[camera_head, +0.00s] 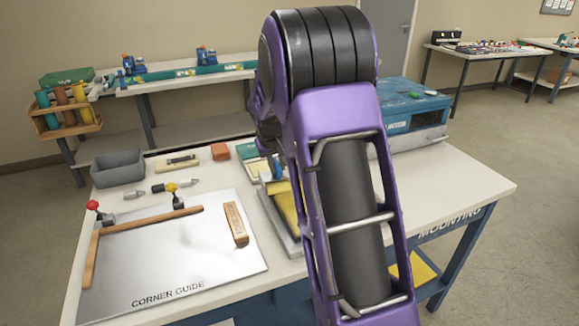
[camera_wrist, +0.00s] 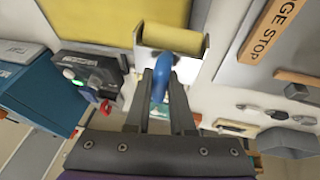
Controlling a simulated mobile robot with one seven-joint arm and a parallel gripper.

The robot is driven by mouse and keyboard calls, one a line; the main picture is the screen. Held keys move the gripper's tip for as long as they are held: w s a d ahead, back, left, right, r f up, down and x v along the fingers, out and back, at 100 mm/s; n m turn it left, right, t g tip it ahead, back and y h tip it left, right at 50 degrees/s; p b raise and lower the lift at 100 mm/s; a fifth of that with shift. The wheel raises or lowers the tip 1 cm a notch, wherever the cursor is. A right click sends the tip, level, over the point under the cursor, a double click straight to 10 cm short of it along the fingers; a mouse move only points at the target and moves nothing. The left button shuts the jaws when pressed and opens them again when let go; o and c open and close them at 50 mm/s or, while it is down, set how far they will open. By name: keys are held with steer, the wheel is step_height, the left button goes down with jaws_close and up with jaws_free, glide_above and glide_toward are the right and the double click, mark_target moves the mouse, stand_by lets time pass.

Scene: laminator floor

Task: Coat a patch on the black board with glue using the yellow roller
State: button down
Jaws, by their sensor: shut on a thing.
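My gripper (camera_wrist: 163,92) is shut on the blue handle (camera_wrist: 162,74) of the yellow roller (camera_wrist: 178,38) in the wrist view. The roller's drum sits in a pale bracket beyond the fingertips. Beside it is a broad yellow surface (camera_wrist: 118,16) with a grey edge; whether the drum touches it I cannot tell. In the head view my arm hides most of the gripper, and a yellow surface (camera_head: 287,208) in a grey tray (camera_head: 272,222) shows left of the arm. I cannot make out a black board in either view.
A silver corner-guide plate (camera_head: 170,265) with wooden strips lies at the left of the table. A grey bin (camera_head: 117,167), an orange block (camera_head: 220,151) and small tools stand behind it. A blue machine (camera_head: 412,112) stands behind and right of my arm. The table's right front is clear.

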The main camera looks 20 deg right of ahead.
step_height(320, 180, up, 3)
steer(key=shift+f+p, duration=0.1)
steer(key=shift+p, duration=0.65)
steer(key=shift+a+r, duration=0.1)
steer(key=shift+r, duration=1.1)
